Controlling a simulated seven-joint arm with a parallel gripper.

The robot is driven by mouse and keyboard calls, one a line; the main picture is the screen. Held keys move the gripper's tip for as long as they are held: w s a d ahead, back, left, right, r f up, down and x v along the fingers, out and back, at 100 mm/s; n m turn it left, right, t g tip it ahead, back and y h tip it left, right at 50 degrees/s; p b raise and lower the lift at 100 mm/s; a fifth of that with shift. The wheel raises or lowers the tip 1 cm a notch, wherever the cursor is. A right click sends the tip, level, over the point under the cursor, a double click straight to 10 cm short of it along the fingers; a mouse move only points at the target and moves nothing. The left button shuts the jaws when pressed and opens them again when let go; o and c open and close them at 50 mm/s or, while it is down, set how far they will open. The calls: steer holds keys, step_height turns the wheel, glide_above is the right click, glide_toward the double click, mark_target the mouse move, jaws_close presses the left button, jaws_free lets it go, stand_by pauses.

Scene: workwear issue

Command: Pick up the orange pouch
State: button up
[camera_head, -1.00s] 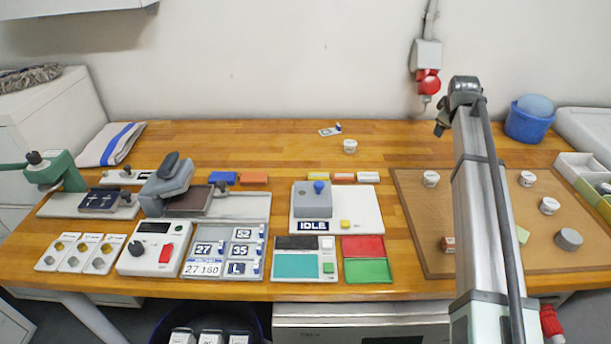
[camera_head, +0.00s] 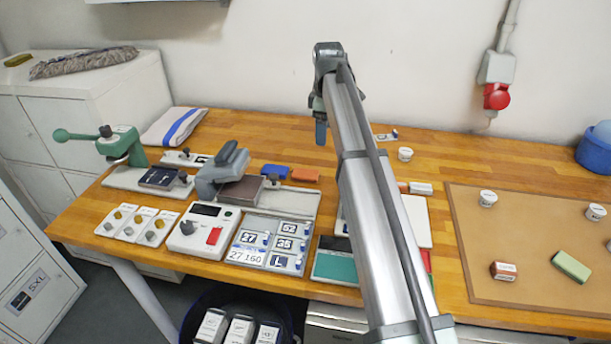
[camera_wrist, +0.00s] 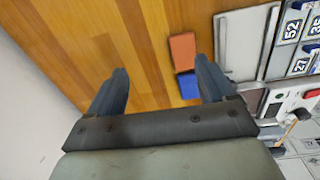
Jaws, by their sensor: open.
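The orange pouch (camera_head: 305,176) lies flat on the wooden table, just right of a blue pouch (camera_head: 275,171). In the wrist view the orange pouch (camera_wrist: 183,47) shows beyond my fingertips, left of the right finger, with the blue pouch (camera_wrist: 188,85) below it and close to that finger. My gripper (camera_head: 321,130) is above the back of the table, near the orange pouch in the head view. In the wrist view my gripper (camera_wrist: 160,78) is open and empty, its two dark fingers well apart over bare wood and the pouches.
A grey press-like device (camera_head: 222,172) and number tags (camera_head: 270,243) are left and in front of the pouches. A brown mat (camera_head: 530,215) with several small items lies at the right. Bare wood (camera_head: 270,135) lies behind the pouches.

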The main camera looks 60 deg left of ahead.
steer(key=s+a+n, duration=0.1)
steer(key=s+a, duration=0.1)
steer(key=s, duration=0.3)
glide_above(305, 172)
steer(key=shift+h, duration=0.3)
step_height(305, 172, down, 8)
steer(key=shift+w+d+f, duration=0.1)
steer(key=shift+f, duration=2.55)
steer(key=c, duration=1.1)
steer(key=shift+c, duration=0.2)
steer(key=shift+r, duration=0.15)
